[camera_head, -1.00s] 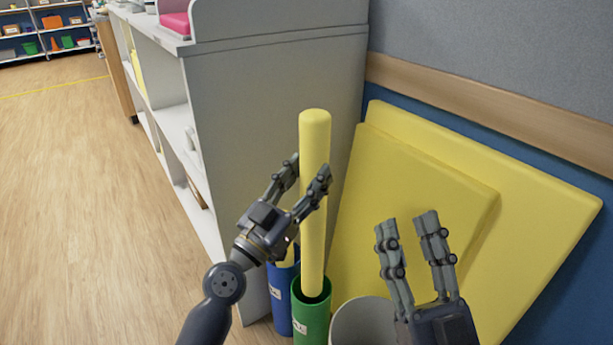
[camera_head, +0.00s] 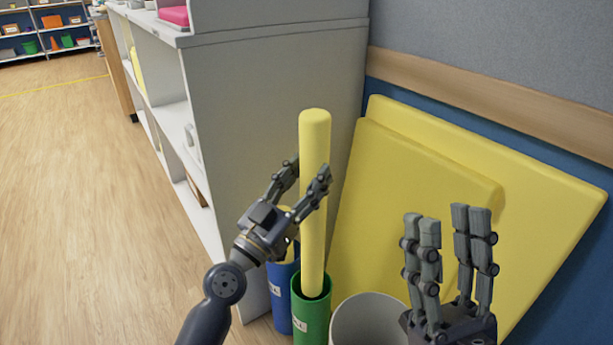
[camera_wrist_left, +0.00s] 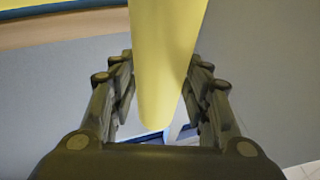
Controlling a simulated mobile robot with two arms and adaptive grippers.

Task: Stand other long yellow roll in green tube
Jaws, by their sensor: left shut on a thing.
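A long yellow roll (camera_head: 314,150) stands nearly upright with its lower end inside the mouth of the green tube (camera_head: 311,315). My left gripper (camera_head: 307,172) is shut on this roll at its middle, and the roll also fills the gap between the fingers in the left wrist view (camera_wrist_left: 165,60). How deep the roll's lower end sits in the tube is hidden. Another yellow roll (camera_head: 286,250) shows in the blue tube (camera_head: 281,295), partly hidden behind my left gripper. My right gripper (camera_head: 450,225) is open and empty, fingers pointing up, in front of the yellow mats.
A white bin (camera_head: 368,320) stands right of the green tube. Yellow mats (camera_head: 415,200) lean on the wall behind. A grey shelf unit (camera_head: 260,130) stands close behind the tubes on the left. The wooden floor (camera_head: 90,200) at left is clear.

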